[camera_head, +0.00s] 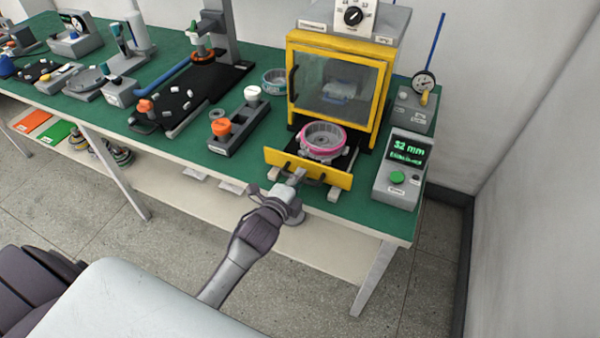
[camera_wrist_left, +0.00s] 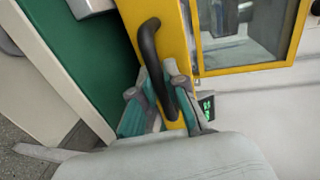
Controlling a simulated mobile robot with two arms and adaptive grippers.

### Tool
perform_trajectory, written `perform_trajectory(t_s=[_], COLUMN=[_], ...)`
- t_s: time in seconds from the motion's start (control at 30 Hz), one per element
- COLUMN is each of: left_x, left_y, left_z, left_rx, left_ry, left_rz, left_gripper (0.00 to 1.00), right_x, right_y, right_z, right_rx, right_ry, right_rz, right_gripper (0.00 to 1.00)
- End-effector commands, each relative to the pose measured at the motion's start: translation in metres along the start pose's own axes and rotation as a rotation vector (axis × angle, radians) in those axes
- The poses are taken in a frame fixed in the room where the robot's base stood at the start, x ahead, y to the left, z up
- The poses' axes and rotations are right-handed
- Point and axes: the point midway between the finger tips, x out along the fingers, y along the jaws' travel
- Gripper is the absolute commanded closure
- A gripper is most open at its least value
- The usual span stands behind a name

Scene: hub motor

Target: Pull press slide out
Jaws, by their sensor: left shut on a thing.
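A hub part with a pink rim (camera_head: 323,141) sits on the slide. My left gripper (camera_head: 296,177) is at the front plate and shut on its handle. In the left wrist view the gripper (camera_wrist_left: 168,95) has its fingers around the black handle (camera_wrist_left: 150,45) on the yellow plate (camera_wrist_left: 178,50). The fingers hide part of the handle. My right gripper is not in view.
A display box (camera_head: 401,168) reading 32 mm stands right of the slide. A grey block with orange and white knobs (camera_head: 238,130) stands to the left. A dial gauge (camera_head: 424,85) is behind the display. The floor in front of the table is clear.

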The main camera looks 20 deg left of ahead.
Motion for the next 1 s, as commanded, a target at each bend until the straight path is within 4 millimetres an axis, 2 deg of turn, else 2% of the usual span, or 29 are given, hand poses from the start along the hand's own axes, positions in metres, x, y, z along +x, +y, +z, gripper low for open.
perform_trajectory(t_s=[0.3, 0.33, 0.5, 0.83, 1.0], left_x=[0.000, 0.000, 0.000, -0.003, -0.026], left_y=[0.001, 0.001, 0.001, 0.001, 0.001], left_z=[0.000, 0.000, 0.000, 0.000, 0.000], left_rx=[0.000, 0.000, 0.000, 0.000, 0.000], left_ry=[-0.001, -0.001, -0.001, 0.000, 0.000], left_rz=[0.001, 0.001, 0.001, 0.001, 0.003], left_gripper=[1.00, 0.87, 0.62, 0.62, 0.62], right_x=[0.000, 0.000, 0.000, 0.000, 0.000], right_y=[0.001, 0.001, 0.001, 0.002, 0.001], right_z=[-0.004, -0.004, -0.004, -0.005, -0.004], right_rx=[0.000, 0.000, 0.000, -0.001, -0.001], right_ry=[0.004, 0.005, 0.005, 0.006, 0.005], right_rz=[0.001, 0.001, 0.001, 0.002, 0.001], right_gripper=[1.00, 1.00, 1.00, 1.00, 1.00])
